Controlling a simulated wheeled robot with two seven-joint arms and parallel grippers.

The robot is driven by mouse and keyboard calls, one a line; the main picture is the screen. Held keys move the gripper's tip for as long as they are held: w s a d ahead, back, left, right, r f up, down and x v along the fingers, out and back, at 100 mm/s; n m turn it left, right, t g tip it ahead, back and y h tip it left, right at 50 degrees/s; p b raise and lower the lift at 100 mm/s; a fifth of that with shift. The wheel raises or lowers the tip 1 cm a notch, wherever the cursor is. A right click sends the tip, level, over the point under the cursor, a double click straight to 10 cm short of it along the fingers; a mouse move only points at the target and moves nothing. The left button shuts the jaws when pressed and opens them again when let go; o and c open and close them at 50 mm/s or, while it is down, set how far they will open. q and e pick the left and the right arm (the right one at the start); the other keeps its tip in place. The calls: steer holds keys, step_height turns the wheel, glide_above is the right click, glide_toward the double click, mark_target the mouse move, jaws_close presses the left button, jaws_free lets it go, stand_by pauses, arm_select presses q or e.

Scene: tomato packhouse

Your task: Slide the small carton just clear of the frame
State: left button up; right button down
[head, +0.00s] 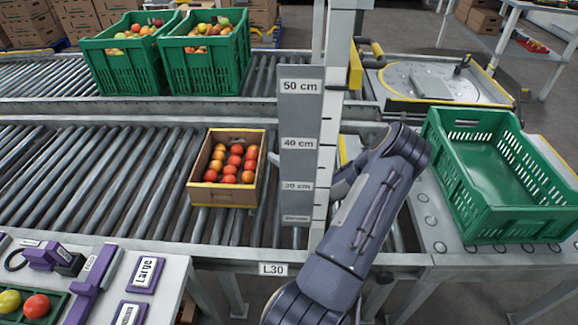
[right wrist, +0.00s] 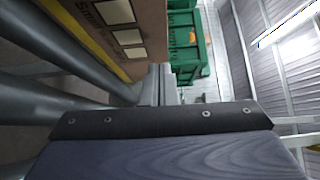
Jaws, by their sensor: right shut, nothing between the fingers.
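The small carton (head: 222,196), an open brown box with yellow edging and several red and orange tomatoes, sits upright on the rollers. It stands left of the frame (head: 301,130), a grey upright with a centimetre scale; a narrow strip of rollers shows between them in the head view. In the right wrist view, the printed carton side (right wrist: 150,22) fills the upper left. My right gripper (head: 341,188) is low over the rollers, partly hidden by the frame. Its fingers (right wrist: 163,84) are closed and empty beside the carton; I cannot tell whether they touch it. My left gripper is out of view.
Two green crates (head: 208,68) of tomatoes stand on the back conveyor. An empty green crate (head: 530,225) is at the right. A bench (head: 170,270) with purple tools and size labels is at front left. The rollers (head: 90,180) left of the carton are clear.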

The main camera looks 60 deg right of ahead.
steer(key=shift+w+a, duration=0.45)
steer(key=shift+w, duration=0.25)
steer(key=shift+w, duration=0.1)
